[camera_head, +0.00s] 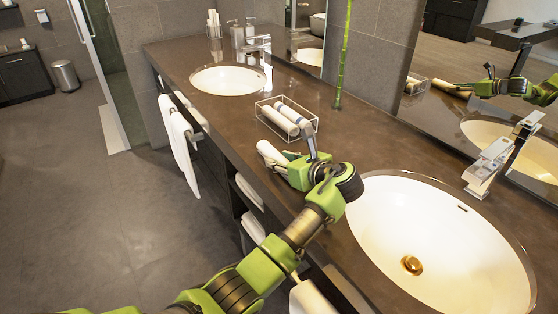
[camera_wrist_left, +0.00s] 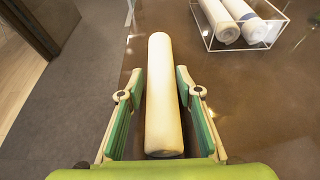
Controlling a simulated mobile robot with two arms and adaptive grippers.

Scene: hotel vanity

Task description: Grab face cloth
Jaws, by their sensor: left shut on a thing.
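A rolled cream face cloth (camera_head: 268,151) is at the counter's front edge in the head view. In the left wrist view the roll (camera_wrist_left: 163,60) points away from me, between the two fingers of my left gripper (camera_wrist_left: 160,75). My left gripper (camera_head: 284,164) is shut on the face cloth, with one finger along each side of it. I cannot tell whether the cloth touches the counter or is just above it. The near part of the cloth is hidden by the gripper in the head view. My right gripper is not in view.
A clear-sided tray (camera_head: 313,117) with rolled cloths (camera_head: 279,119) stands just behind on the dark counter (camera_head: 378,138). A white sink (camera_head: 440,250) lies to the right, another (camera_head: 228,80) farther back. A green stalk (camera_head: 342,60) stands by the mirror. White towels (camera_head: 180,138) hang in front.

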